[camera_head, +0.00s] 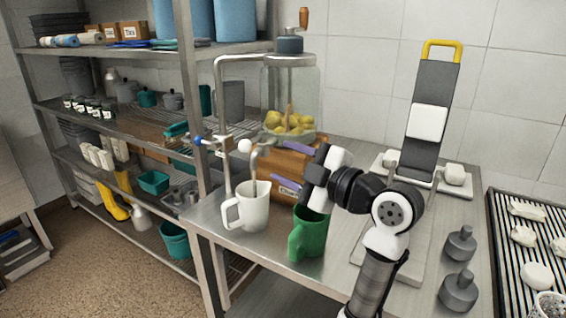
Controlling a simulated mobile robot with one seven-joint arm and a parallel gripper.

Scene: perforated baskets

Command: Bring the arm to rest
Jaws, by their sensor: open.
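My gripper (307,180) is at the end of my black and white arm, over the steel table (345,275). It is above and just behind a green mug (308,238), in front of a wooden crate. I see no object between its fingers, though their tips are small and partly hidden. The green mug stands upright with its handle to the left. A white mug (250,208) stands to its left on the table, holding a thin stick or spoon.
A grey stand with a yellow handle (428,115) is at the back right. Dark weights (458,290) and a ridged tray (520,245) lie right. A loaded shelf rack (130,120) stands left.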

